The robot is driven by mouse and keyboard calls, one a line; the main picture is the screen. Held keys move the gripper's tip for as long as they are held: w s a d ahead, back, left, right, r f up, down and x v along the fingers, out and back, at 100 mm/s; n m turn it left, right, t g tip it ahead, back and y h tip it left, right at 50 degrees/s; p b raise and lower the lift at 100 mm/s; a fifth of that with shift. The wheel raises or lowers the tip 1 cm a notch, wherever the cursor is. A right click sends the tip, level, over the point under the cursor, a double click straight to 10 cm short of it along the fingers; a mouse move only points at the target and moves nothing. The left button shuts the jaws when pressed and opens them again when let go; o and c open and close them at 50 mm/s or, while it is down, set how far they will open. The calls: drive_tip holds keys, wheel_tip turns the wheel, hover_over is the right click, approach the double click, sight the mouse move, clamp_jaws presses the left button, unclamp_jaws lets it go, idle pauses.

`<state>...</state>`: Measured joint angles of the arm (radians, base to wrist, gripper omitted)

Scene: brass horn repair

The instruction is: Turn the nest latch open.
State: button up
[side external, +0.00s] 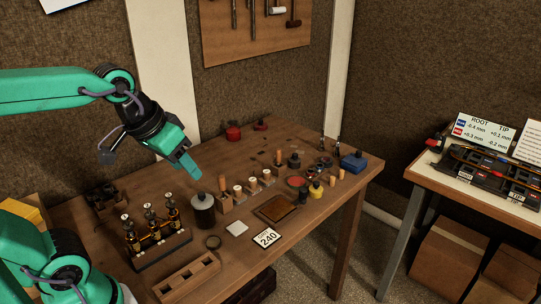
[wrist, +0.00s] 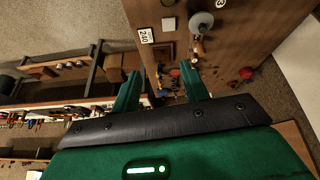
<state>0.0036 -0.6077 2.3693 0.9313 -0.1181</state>
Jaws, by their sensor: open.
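I cannot make out the nest latch in either view. A long black fixture (side external: 490,172) with brass-coloured strips lies on the side table at the far right of the side external view, and I cannot tell whether it is the nest. My gripper (side external: 188,168) hangs above the back left of the wooden bench, well apart from that fixture and pointing down to the right. In the wrist view my gripper (wrist: 160,88) has its two green fingers spread, with nothing held between them.
The wooden bench (side external: 335,218) carries a lidded grey jar (side external: 202,210), a rack of amber bottles (side external: 155,237), a 240 card (side external: 266,238) and a blue box (side external: 354,162). A ROOT/TIP card (side external: 484,132) stands behind the fixture. Cardboard boxes (side external: 449,255) sit under the side table.

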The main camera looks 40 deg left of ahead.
drive_tip(key=w+r+n+g, duration=0.1)
drive_tip(key=w+r+n, duration=0.15)
drive_tip(key=w, duration=0.75)
drive_tip(key=n+g, duration=0.4)
drive_tip(key=n, duration=0.7)
hover_over(304, 190)
wheel_tip(304, 190, down, 18)
drive_tip(key=shift+s+a, duration=0.1)
drive_tip(key=shift+f, duration=0.4)
drive_tip(key=shift+f, duration=0.1)
drive_tip(key=shift+f, duration=3.8)
drive_tip(key=shift+c, duration=0.5)
